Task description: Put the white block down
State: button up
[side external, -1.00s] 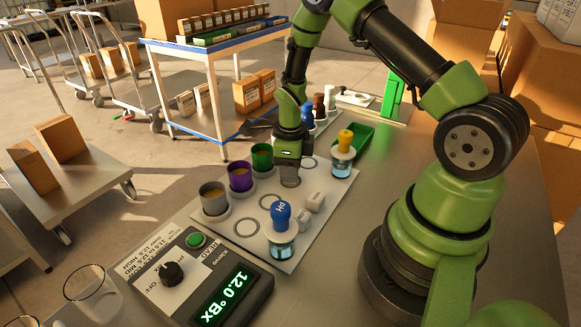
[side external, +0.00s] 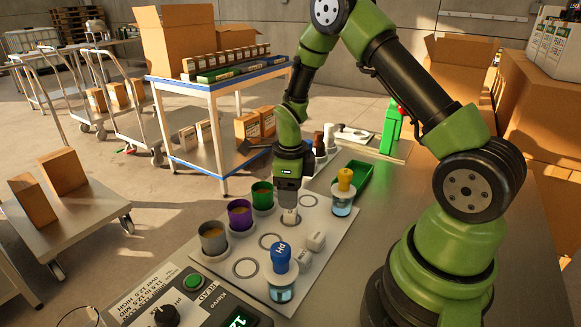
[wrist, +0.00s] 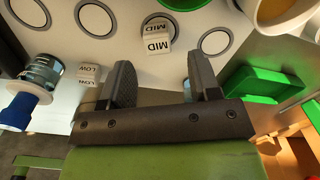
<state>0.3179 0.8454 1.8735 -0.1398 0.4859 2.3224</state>
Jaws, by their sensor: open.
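The white block (side external: 290,217), marked MID, stands on the board (side external: 335,225) at the middle ring spot. In the wrist view the block (wrist: 158,40) shows its MID label, beyond and between my two spread fingertips. My gripper (side external: 289,200) is directly above the block, pointing down, open and empty. In the wrist view the gripper's fingers (wrist: 162,75) are apart with a gap between them. Whether a finger still brushes the block's side cannot be told.
Two more white blocks (side external: 309,251) stand to the right, one marked LOW (wrist: 88,75). A green tray (side external: 353,178) lies behind.

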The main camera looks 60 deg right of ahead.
jog(key=s+a+r+n+t, duration=0.15)
jog(key=r+n, duration=0.25)
jog(key=r, duration=0.4)
jog(key=s+a+r+n+t, duration=0.1)
jog(key=a+r+n, duration=0.2)
jog(key=r, duration=0.5)
jog(key=s+a+r+n+t, duration=0.1)
jog(key=s+a+r+n, duration=0.1)
jog(key=n, duration=0.4)
jog(key=s+a+r+n+t+y, duration=0.1)
jog(key=s+a+r+n+t, duration=0.1)
jog(key=s+n, duration=0.4)
jog(key=s+a+r+n+t+y, duration=0.1)
jog(key=s+a+r+n, duration=0.3)
jog(key=n, duration=0.4)
jog(key=shift+s+r+t, duration=0.35)
jog(key=shift+s+r, duration=0.1)
jog(key=shift+s, duration=0.1)
jog(key=shift+o, duration=0.4)
